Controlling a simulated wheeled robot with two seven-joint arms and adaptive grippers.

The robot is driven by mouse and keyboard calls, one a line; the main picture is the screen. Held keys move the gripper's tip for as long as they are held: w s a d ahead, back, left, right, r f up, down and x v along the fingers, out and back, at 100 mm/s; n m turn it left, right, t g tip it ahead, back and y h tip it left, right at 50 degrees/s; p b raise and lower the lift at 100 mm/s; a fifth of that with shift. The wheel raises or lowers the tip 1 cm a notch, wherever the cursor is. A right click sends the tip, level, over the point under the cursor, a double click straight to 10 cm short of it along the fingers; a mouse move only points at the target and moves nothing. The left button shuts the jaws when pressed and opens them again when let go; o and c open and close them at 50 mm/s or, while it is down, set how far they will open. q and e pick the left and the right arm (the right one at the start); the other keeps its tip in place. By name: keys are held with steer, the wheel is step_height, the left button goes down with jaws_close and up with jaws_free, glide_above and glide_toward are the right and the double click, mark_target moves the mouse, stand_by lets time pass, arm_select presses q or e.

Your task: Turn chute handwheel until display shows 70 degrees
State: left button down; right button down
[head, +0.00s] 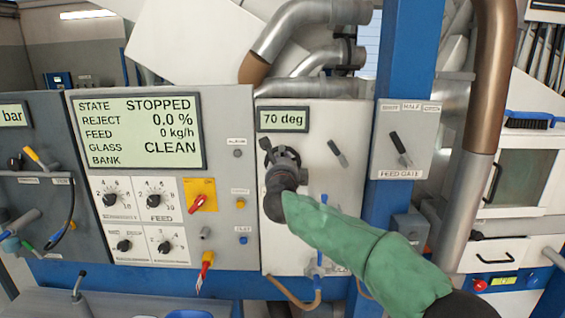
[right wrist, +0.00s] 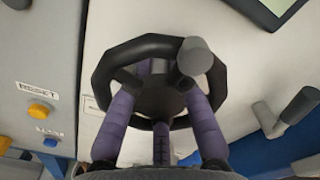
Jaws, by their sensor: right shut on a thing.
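The small display (head: 283,119) on the chute panel reads 70 deg. The black chute handwheel (head: 268,157) is below it, mostly hidden behind my right gripper (head: 281,180) in the head view. In the right wrist view the handwheel (right wrist: 103,73) shows as a black rim with a grey knob (right wrist: 194,56) at its upper right. The purple fingers of my right gripper (right wrist: 162,100) reach over the wheel from below and are shut on it. My left gripper is not in view.
Left of the wheel, a control panel (head: 223,110) carries a screen (head: 150,133) reading STOPPED, dials and a red-yellow switch (head: 201,195). A blue post (head: 400,70) with a FEED GATE lever box (head: 402,165) stands to the right. A lever (head: 338,153) sits close right of the wheel.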

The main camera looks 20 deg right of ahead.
steer(key=shift+f, duration=0.1)
steer(key=c, duration=1.4)
jaws_free()
steer(key=shift+d, duration=0.1)
steer(key=shift+c, duration=0.2)
steer(key=shift+s, duration=0.1)
steer(key=v, duration=1.1)
steer(key=shift+s, duration=0.35)
